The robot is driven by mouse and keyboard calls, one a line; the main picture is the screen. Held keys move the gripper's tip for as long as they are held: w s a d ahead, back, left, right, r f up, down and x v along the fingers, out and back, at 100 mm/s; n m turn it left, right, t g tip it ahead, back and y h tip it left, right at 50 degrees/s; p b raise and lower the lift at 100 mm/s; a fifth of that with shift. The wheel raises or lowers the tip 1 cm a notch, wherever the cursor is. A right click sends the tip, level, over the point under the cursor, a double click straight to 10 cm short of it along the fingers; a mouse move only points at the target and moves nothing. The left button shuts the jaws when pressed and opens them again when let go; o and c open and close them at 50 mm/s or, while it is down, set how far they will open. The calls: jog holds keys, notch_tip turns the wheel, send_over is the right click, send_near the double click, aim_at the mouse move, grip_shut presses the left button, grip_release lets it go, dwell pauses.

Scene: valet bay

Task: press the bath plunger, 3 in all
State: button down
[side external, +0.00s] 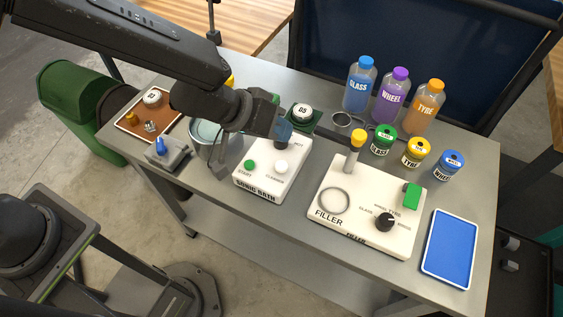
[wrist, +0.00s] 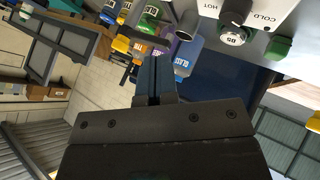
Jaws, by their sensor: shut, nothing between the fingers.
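A blue plunger (side external: 160,146) stands up from a small grey base in front of the round metal bath (side external: 203,135) in the side view; no label on it is readable. The white sonic bath panel (side external: 262,183) lies to its right, with a green start button, a white round cleaning light or button and a dark knob. My gripper (side external: 285,131) is shut and empty, its blue fingertips above the panel's back edge, apart from the plunger and to its right. In the wrist view my gripper (wrist: 154,78) shows closed fingers; the plunger is not identifiable there.
The white filler (side external: 350,225) stands right of the panel, with a blue tray (side external: 450,248) beyond it. Bottles (side external: 391,100) and lidded jars (side external: 416,152) stand behind. A brown tray (side external: 135,122) is at the left. A B5 jar (side external: 302,114) is close behind my gripper.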

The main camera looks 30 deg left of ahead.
aim_at(279, 163)
jog(key=shift+f, duration=3.3)
jog(key=shift+f, duration=0.15)
jog(key=shift+f, duration=0.25)
jog(key=shift+f, duration=0.75)
dwell(0.6)
jog(key=shift+r, duration=1.15)
jog(key=shift+r, duration=0.1)
jog(key=shift+r, duration=2.4)
